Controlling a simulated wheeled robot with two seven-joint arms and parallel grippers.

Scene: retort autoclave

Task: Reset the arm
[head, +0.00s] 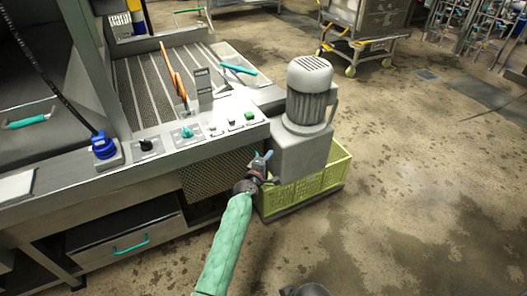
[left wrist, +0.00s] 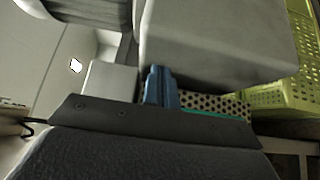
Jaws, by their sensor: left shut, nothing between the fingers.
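My left arm, in a pale green sleeve, reaches up from the bottom of the head view. My left gripper (head: 262,160) is shut and empty. It is in front of the grey machine's motor housing, beside the perforated side panel (head: 218,176). In the left wrist view the blue fingers (left wrist: 160,87) are together, with the grey housing (left wrist: 215,38) close beyond them. I cannot tell whether they touch it. My right gripper is not in view.
A yellow-green crate (head: 318,183) stands on the floor under the motor (head: 309,92). The control panel (head: 190,137) has knobs and buttons, including a green button (head: 249,116). A wheeled cart (head: 362,38) stands at the back. The floor to the right is clear.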

